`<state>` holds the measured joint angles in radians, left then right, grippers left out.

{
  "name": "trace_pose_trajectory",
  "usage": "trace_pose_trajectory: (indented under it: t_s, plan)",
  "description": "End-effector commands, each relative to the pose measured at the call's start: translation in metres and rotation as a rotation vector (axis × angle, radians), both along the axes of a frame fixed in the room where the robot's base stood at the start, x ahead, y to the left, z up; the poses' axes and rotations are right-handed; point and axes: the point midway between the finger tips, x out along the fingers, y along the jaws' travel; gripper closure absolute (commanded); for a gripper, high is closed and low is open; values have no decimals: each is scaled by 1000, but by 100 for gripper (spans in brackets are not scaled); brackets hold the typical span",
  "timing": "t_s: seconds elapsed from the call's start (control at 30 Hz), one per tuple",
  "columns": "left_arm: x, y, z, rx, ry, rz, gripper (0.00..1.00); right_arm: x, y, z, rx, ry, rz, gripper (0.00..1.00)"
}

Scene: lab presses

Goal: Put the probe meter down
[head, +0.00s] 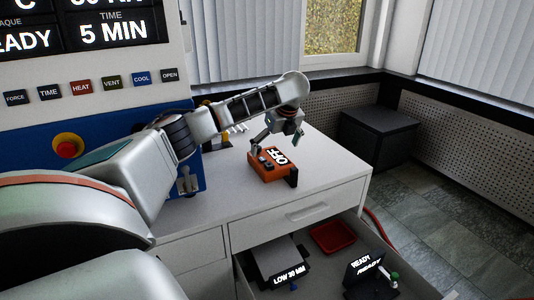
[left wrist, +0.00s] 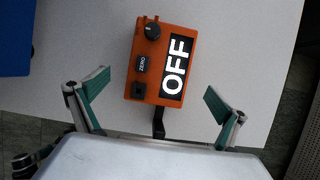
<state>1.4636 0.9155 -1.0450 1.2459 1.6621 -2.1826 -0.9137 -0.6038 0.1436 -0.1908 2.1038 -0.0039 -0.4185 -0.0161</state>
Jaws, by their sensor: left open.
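The probe meter (head: 273,164) is an orange box with a display reading OFF. It rests on the white cabinet top (head: 222,199), near its right end. In the left wrist view the probe meter (left wrist: 145,66) shows a knob, a ZERO button and a dark lead or handle at its lower side. My left gripper (head: 268,143) is just above and beside the meter, pointing down. In the left wrist view its fingers (left wrist: 162,92) are spread wide on either side, with clear gaps to the meter. My right gripper is not in view.
A press with an emergency button (head: 67,148) stands at the left. Below the top, an open drawer (head: 330,272) holds a red tray (head: 332,236) and devices with lit displays. A dark box (head: 378,138) stands behind at the right. The front of the cabinet top is clear.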

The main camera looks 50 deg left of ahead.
Motion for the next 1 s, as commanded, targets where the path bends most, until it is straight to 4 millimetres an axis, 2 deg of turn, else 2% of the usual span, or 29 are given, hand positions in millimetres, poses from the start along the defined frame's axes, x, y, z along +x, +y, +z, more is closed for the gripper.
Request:
trace_pose_trajectory:
  t_s: [0.03,0.27,1.0]
  plan:
    - [-1,-4,21,0,-11,0,0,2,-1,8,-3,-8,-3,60]
    - [-5,-15,43,1,-3,1,0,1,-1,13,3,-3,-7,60]
    - [-6,-19,44,0,3,1,0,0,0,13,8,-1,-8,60]
